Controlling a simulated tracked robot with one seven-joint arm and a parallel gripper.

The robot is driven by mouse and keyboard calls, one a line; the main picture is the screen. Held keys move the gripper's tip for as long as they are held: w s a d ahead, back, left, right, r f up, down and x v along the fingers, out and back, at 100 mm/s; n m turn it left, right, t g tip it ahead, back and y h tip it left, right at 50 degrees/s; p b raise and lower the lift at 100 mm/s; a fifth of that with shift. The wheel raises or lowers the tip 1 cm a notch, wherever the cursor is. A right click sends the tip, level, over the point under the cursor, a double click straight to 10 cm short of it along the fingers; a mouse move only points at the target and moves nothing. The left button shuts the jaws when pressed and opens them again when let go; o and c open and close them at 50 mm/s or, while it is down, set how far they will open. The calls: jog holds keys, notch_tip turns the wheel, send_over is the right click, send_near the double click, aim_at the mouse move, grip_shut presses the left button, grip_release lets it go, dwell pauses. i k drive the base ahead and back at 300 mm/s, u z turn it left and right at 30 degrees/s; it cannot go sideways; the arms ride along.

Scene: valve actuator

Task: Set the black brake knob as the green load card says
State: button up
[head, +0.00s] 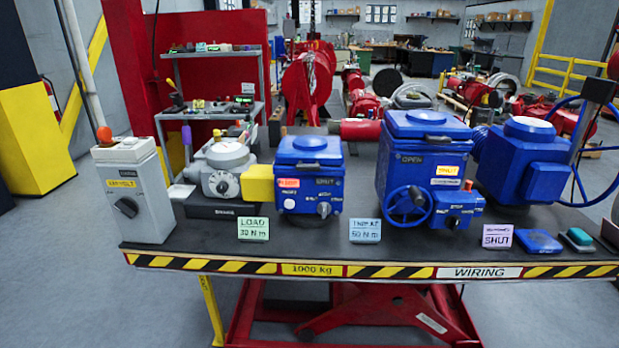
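The green load card (253,229) stands at the table's front edge and reads "LOAD" and what looks like "30 Nm". Left of it is a grey cast unit (224,157) on a black base with a "BRAKE" label (225,211). Its front carries a pale round dial (224,184) with a small dark centre, perhaps the black brake knob; its setting is too small to read. A yellow block (259,184) joins this unit on the right. My gripper is not in view.
A grey cabinet (135,192) with a black rotary knob (126,207) and an orange lamp stands at the left. Blue actuators (309,167) (424,148) stand along the table (330,255). A blue card (365,230), a lilac card (497,236) and small devices line the front edge.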

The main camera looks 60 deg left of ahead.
aim_at(222, 188)
jog(key=z, duration=0.35)
jog(key=k, duration=1.8)
jog(key=z, duration=0.15)
jog(key=i, duration=0.1)
jog(key=u, duration=2.45)
jog(key=i, duration=1)
jog(key=z, duration=0.1)
